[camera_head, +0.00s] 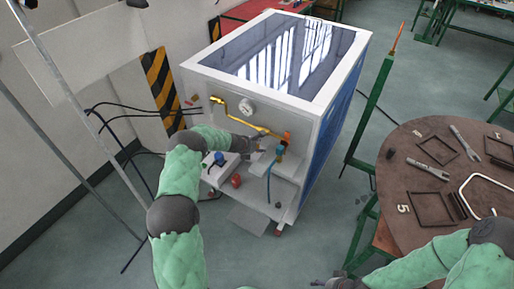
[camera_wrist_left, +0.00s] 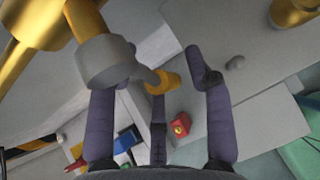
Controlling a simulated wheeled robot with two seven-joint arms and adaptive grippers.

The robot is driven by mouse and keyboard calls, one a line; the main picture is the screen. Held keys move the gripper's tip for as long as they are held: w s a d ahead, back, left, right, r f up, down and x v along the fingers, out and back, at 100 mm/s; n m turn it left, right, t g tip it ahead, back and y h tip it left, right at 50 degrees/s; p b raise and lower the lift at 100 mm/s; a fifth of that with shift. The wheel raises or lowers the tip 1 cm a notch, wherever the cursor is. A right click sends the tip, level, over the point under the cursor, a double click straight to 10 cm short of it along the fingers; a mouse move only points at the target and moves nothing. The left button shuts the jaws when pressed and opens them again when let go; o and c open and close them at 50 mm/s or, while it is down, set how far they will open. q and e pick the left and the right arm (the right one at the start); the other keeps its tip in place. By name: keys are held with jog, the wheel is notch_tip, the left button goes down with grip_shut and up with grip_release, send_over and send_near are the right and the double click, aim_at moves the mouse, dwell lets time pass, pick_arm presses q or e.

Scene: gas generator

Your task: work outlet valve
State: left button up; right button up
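The white gas generator cabinet (camera_head: 205,90) stands in the middle of the head view. A brass pipe (camera_head: 240,118) with fittings runs across its front to an orange part (camera_head: 287,136) above a blue part (camera_head: 280,150). My left gripper (camera_head: 258,143) is at the front, close to these fittings. In the left wrist view its dark fingers (camera_wrist_left: 165,75) are spread apart. A grey cylindrical fitting (camera_wrist_left: 105,62) and a small yellow part (camera_wrist_left: 162,82) lie around and between them; contact is unclear. My right gripper (camera_head: 330,284) is at the bottom edge, mostly cut off.
A round gauge (camera_head: 247,107) and a red knob (camera_head: 236,181) are on the cabinet front. A round brown table (camera_head: 405,175) with tools and frames stands at the right. Dark cables (camera_head: 140,108) hang at the left.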

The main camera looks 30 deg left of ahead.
pick_arm(q)
jog(key=v, duration=1.2)
dwell(0.6)
